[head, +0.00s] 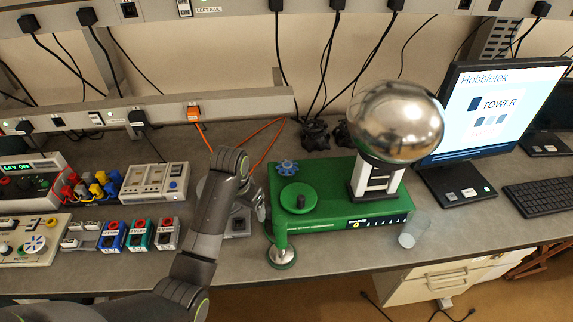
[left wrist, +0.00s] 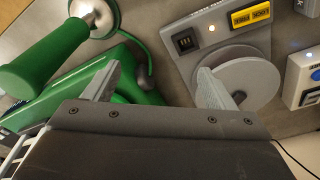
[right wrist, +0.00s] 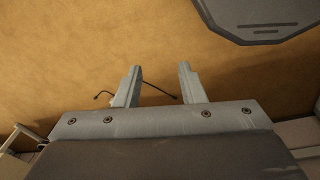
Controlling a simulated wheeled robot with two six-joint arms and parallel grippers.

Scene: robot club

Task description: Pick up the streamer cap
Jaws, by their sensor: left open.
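I cannot tell for certain which thing is the streamer cap. A small blue lobed piece (head: 287,167) sits on the back left of the green generator base (head: 335,222), and a small translucent cup (head: 413,233) stands at the base's right front corner. My left gripper (head: 262,206) is at the base's left edge. In the left wrist view my left gripper (left wrist: 155,88) is open and empty, between the green base and a grey unit with a round disc (left wrist: 248,82). My right gripper (right wrist: 159,78) is open and empty above the floor, out of the head view.
A large shiny sphere (head: 395,122) stands on the base's right side. A green post with a silver foot (head: 282,257) is at the base's front left. Colored blocks (head: 138,236) and meters (head: 155,182) fill the left bench. A monitor (head: 492,110) stands right.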

